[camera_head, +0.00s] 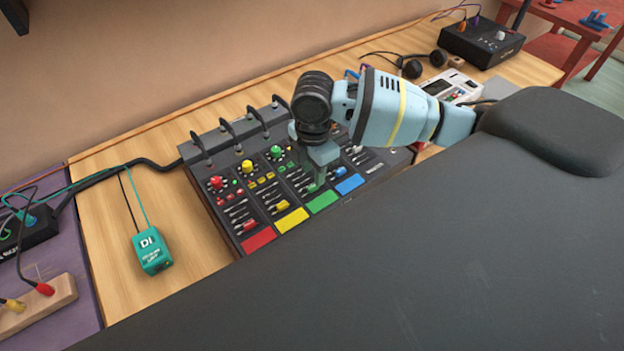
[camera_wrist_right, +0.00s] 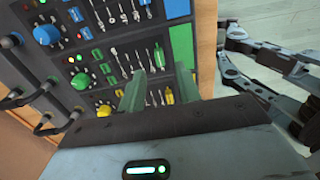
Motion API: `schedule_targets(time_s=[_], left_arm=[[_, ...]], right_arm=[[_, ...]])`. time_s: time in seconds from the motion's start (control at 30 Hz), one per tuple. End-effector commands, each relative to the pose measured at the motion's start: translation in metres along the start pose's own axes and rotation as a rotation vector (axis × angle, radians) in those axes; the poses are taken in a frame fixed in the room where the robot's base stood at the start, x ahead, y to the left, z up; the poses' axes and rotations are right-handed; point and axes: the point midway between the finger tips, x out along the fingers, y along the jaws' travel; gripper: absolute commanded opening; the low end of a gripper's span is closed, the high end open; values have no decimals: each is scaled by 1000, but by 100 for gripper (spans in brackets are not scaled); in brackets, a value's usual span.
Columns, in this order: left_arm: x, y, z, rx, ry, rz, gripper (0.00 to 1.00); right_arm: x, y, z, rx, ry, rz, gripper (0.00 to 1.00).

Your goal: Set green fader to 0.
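The mixer (camera_head: 228,222) lies on the wooden table with red, yellow, green and blue channels. The green channel has a green knob (camera_head: 275,152) and a green end label (camera_head: 322,202); the label also shows in the wrist view (camera_wrist_right: 182,46). The green fader cap (camera_wrist_right: 158,54) sits near the label end of its slot, partly hard to make out. My right gripper (camera_wrist_right: 160,88) points down over the green and yellow faders, its two fingers apart; contact with the cap cannot be told. My left gripper (camera_wrist_right: 230,55) appears beyond the mixer's edge, its fingers apart, empty.
The yellow fader cap (camera_wrist_right: 168,94) is close to my right fingers; the blue fader cap (camera_head: 340,172) is on the neighbouring channel. Cables arch over the mixer's back edge. A teal DI box (camera_head: 152,252) lies left on clear table. A black box (camera_head: 482,42) stands far right.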

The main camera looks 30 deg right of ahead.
Motion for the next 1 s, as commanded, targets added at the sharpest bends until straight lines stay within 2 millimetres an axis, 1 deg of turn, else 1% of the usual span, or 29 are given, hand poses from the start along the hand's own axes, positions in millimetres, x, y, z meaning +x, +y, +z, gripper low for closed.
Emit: schedule_targets(time_s=[0.03, 0.1, 0.3, 0.43, 0.67, 0.7, 0.93, 0.97, 1.0], left_arm=[[1, 0, -2, 0, 3, 0, 44], [3, 0, -4, 0, 8, 0, 44], [4, 0, -5, -1, 10, 0, 44], [4, 0, -5, -1, 10, 0, 44], [3, 0, -3, -2, 7, 0, 44], [3, 0, -3, -2, 6, 0, 44], [2, 0, -3, -2, 5, 0, 44], [2, 0, -3, -2, 5, 0, 44], [2, 0, -3, -2, 5, 0, 44]], right_arm=[[10, -1, 0, 0, 0, -4, 34], [20, -1, 0, 0, -1, -4, 34], [41, 0, 0, 0, 1, -1, 34], [47, 0, 0, 0, 0, 0, 34], [47, 0, 0, -1, 0, 2, 34], [47, 0, 0, 0, 0, 2, 32], [47, 0, 0, 0, 0, 2, 2], [47, 0, 0, 0, 0, 2, 0], [47, 0, 0, 0, 0, 2, 0]])
